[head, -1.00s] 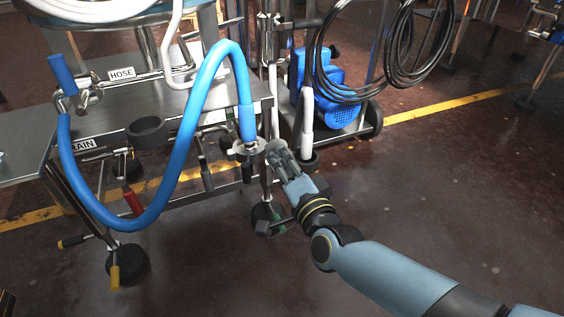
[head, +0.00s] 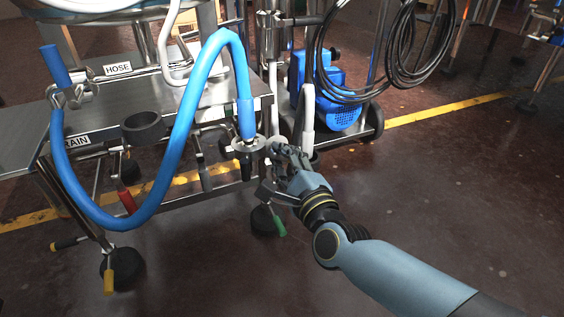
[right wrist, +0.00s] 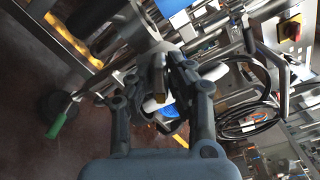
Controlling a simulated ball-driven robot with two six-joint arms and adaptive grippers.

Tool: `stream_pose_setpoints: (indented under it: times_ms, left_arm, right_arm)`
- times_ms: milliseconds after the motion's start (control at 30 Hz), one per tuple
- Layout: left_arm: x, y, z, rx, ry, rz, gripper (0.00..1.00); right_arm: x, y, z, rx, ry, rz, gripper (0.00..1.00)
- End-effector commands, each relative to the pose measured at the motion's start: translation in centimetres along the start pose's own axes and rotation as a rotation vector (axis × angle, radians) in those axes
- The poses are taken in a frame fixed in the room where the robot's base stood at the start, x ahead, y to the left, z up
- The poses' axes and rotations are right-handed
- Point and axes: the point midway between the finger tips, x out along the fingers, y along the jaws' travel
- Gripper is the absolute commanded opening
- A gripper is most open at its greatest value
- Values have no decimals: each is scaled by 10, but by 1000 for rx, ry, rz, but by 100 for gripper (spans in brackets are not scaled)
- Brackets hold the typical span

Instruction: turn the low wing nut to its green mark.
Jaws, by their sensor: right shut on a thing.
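The blue hose (head: 178,130) arches down to a metal clamp (head: 247,145) at the table's right corner. The low wing nut is at this clamp's right side, mostly hidden by my fingers in the head view. In the right wrist view, a small brass-brown wing nut (right wrist: 158,74) shows between the fingertips. My right gripper (head: 279,151) is shut on it; it also shows in the right wrist view (right wrist: 166,72). I cannot make out the green mark. My left gripper is not in view.
A steel table (head: 110,105) with HOSE and DRAIN labels stands left. A green caster lever (head: 280,228) is below my right gripper. A blue pump (head: 325,95) and coiled black cables (head: 398,50) are behind. The floor at right is clear.

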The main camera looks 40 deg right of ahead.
Motion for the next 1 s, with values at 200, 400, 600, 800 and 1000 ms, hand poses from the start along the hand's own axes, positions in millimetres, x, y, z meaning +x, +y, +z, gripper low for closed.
stream_pose_setpoints:
  times_ms: [200, 400, 600, 800, 1000]
  left_arm:
    - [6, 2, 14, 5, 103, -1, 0]
    - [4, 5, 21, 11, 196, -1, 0]
    - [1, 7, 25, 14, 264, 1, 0]
    - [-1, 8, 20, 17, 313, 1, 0]
    - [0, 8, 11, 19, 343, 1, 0]
  right_arm:
    - [-2, 4, -3, 194, 4, 6, 0]
    - [-2, 3, -3, 341, 4, 5, 0]
    - [-2, 2, -3, 443, 4, 6, 0]
    - [-2, 2, -2, 497, 5, 6, 0]
    - [-1, 1, -2, 514, 4, 5, 0]
